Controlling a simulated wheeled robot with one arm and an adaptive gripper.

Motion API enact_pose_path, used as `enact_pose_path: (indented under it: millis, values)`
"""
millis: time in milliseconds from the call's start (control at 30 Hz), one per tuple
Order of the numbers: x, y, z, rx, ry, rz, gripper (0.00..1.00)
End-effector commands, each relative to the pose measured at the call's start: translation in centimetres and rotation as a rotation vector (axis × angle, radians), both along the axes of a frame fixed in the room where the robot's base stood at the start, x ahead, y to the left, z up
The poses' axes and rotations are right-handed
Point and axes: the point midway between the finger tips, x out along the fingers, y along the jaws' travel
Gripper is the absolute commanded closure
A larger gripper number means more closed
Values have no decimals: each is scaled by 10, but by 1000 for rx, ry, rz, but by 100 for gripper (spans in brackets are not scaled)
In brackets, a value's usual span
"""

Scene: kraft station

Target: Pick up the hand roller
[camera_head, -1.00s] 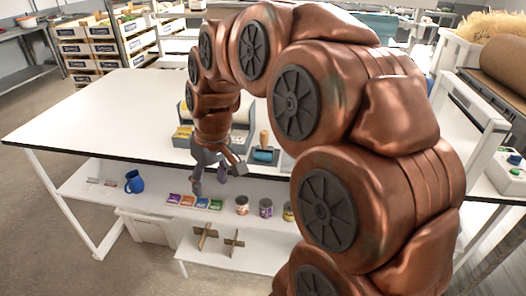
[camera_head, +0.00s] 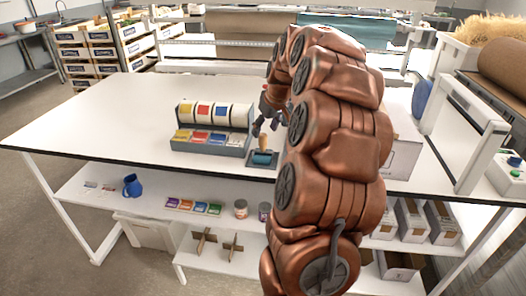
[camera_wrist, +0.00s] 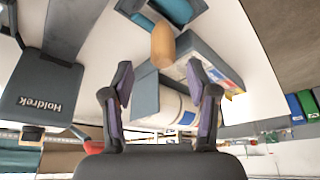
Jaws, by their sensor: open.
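The hand roller (camera_head: 263,157) has a blue cylinder and an upright wooden handle. It rests on a small dark tray on the white table, just right of the label dispenser. In the wrist view its wooden handle (camera_wrist: 163,45) shows beyond my fingertips, with the blue cylinder (camera_wrist: 174,10) at the top edge. My gripper (camera_head: 268,122) is above and behind the roller in the head view, partly hidden by my arm. In the wrist view my gripper (camera_wrist: 160,84) is open, with nothing between its fingers and the handle apart from them.
The label dispenser (camera_head: 212,141) stands close left of the roller, holding several colored rolls. A pale box (camera_head: 402,145) stands right of my arm. A dark Holdrek-marked device (camera_wrist: 40,88) is at left in the wrist view. The table's left part is clear.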

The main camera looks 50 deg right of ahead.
Motion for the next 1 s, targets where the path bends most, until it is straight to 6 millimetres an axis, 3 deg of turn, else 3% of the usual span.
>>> enact_pose_path:
  millis: [267, 600, 867, 1000]
  values:
    - [0, 1, -12, 2, 2, -1, 41]
    - [8, 2, -50, 4, 2, 0, 41]
    - [10, 1, -54, 0, -1, 0, 41]
    - [10, 1, -54, 0, -1, 0, 55]
